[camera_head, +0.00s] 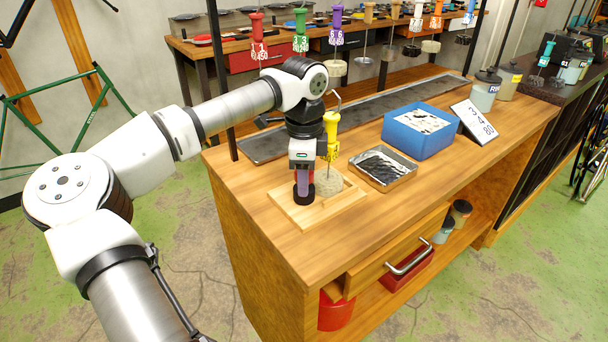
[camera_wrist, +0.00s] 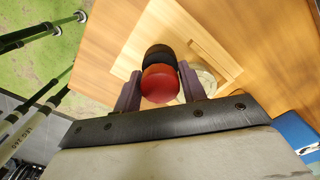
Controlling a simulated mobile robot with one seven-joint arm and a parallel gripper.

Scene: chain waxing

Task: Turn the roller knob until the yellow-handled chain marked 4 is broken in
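The yellow-handled chain marked 4 (camera_head: 331,132) hangs upright from a hook, just right of my gripper. Below it is a pale round coil (camera_head: 329,184) on a light wooden board (camera_head: 346,204); the coil also shows in the wrist view (camera_wrist: 206,80). The roller knob (camera_wrist: 160,83) has a red top and a black lower part, and stands on the board beside the coil. My gripper (camera_head: 303,188) points down over the knob. In the wrist view its purple fingers (camera_wrist: 160,78) lie along both sides of the red top and appear to touch it.
A metal tray of dark pieces (camera_head: 399,181), a blue box (camera_head: 398,145) and a tilted number card (camera_head: 474,122) stand to the right. Other coloured handles hang from a rail behind. The bench's front right top is clear.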

